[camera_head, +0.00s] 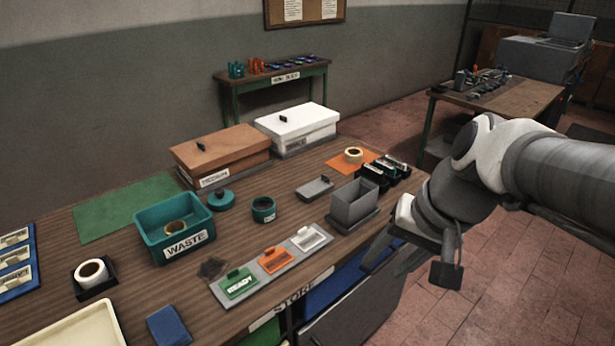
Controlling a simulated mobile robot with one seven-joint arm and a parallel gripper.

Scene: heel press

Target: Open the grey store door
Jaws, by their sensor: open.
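The grey store door (352,316) is a flat grey panel below the front edge of the workbench, at the bottom middle. A "STORE" label (290,309) is on the bench edge above and left of it. A blue surface (338,284) shows between the bench edge and the grey panel; I cannot tell whether it is inside the store. The door's lower part is cut off by the frame, and no handle is clearly visible. My gripper (413,264) is open and empty, pointing down beside the bench's front right corner, above and right of the door.
The wooden bench top (120,225) holds a teal waste bin (176,235), a grey open box (354,204), a strip of coloured tags (270,262) and two lidded boxes at the back. Tiled floor (500,260) is clear at the right. Another table (500,95) stands behind.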

